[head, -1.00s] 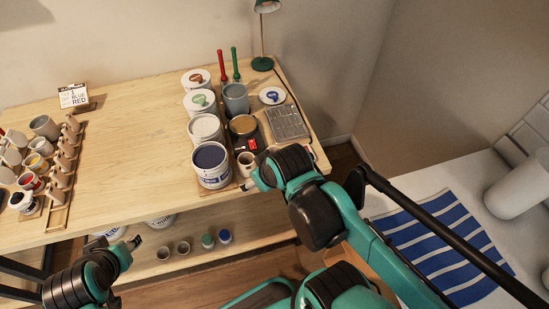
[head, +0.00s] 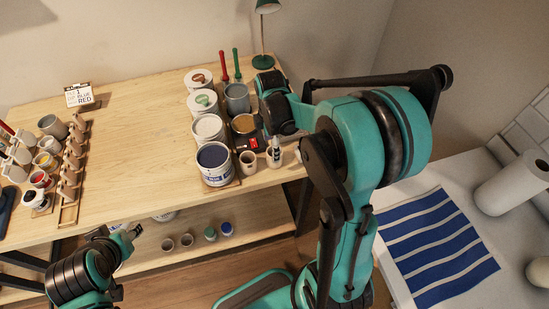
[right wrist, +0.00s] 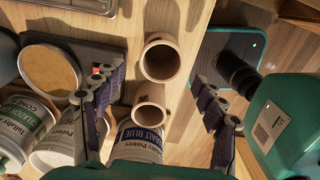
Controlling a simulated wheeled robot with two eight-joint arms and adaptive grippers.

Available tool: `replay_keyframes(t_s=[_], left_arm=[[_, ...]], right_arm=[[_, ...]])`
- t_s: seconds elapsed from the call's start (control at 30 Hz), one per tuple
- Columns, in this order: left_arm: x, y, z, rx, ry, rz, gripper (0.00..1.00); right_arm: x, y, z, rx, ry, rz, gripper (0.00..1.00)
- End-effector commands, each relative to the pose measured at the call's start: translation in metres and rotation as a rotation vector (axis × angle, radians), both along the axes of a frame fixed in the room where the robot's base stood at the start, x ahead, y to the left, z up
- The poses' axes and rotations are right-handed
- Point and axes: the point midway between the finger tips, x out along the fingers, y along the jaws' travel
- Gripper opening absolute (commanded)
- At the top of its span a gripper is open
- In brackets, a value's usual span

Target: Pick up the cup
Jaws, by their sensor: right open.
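Two small beige cups stand near the table's front right edge. One cup (head: 248,162) is beside the blue paint bucket; the other cup (head: 270,157) is partly hidden behind my right gripper (head: 275,150). In the right wrist view, both show open mouths, the upper cup (right wrist: 160,58) and the lower cup (right wrist: 150,104). My right gripper (right wrist: 160,76) is open, its fingers on either side of the cups with gaps visible. My left gripper (head: 133,230) is low in front of the table, away from the cups; its jaws are too small to read.
The blue paint bucket (head: 215,165) and several other tubs stand left of the cups. A dark scale (head: 245,128) lies behind them. Several mugs and a wooden rack (head: 70,180) are at the far left. The table's middle (head: 135,140) is clear.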

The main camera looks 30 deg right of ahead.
Motion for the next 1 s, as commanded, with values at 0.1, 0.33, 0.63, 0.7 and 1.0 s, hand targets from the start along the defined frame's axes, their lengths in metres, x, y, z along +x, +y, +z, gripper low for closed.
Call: replay_keyframes(t_s=[0.1, 0.33, 0.63, 0.7, 1.0], left_arm=[[0.000, 0.000, -0.007, 0.000, 0.000, 0.000, 0.40], [0.000, 0.000, -0.019, 0.000, 0.000, 0.000, 0.40], [0.000, 0.000, -0.019, 0.000, 0.000, 0.000, 0.40], [0.000, 0.000, -0.019, 0.000, 0.000, 0.000, 0.40], [0.000, 0.000, -0.020, 0.000, 0.000, 0.000, 0.40]], right_arm=[[-0.001, -0.004, -0.017, 0.000, -0.001, -0.003, 0.71], [-0.002, -0.010, -0.050, 0.000, -0.002, -0.001, 0.71], [-0.003, -0.010, -0.054, 0.000, -0.002, -0.002, 0.71], [-0.003, -0.010, -0.054, 0.000, -0.002, -0.002, 0.58], [-0.003, -0.010, -0.054, 0.000, -0.002, -0.002, 0.11]])
